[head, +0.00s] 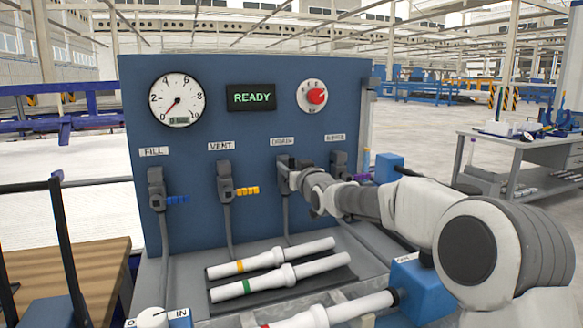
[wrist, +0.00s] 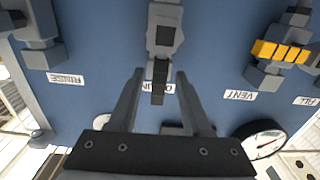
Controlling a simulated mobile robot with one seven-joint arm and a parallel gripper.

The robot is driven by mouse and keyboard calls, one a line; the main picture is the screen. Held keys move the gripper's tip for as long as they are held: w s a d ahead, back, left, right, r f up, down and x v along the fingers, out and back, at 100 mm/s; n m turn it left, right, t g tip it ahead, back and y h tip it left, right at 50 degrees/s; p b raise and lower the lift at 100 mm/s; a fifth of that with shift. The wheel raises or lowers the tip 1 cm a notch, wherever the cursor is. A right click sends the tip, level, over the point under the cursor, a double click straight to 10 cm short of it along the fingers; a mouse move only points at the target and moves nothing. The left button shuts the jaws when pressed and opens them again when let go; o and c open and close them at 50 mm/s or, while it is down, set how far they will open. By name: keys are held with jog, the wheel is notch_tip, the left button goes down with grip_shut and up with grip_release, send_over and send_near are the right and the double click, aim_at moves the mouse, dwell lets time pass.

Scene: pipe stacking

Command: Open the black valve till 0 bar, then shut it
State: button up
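The black valve (wrist: 165,30) is on the blue panel under the drain label. Its black lever (wrist: 159,82) points from the body toward the label, in line with the valve. My gripper (wrist: 160,74) is open, with one finger on each side of the lever and visible gaps between. In the head view, my gripper (head: 290,178) is at this valve and hides most of the lever. The round gauge (head: 177,99) has its red needle by 0, and its small readout seems to say 0 bar.
A screen (head: 251,97) reads READY, beside a red knob (head: 317,96). The fill valve (head: 156,188) has a blue lever and the vent valve (head: 224,181) a yellow one, both crosswise. The rinse valve (head: 339,163) is close right of my gripper. White pipes (head: 272,258) lie below.

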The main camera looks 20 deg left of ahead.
jog(key=shift+d, duration=0.1)
jog(key=shift+s+d+r, duration=0.1)
jog(key=shift+s+d, duration=0.05)
jog(key=shift+s, duration=0.1)
jog(key=p+v, duration=0.2)
jog(key=v, duration=1.4)
jog(key=shift+s+d, duration=0.2)
jog(key=shift+s, duration=0.1)
jog(key=shift+d, duration=0.1)
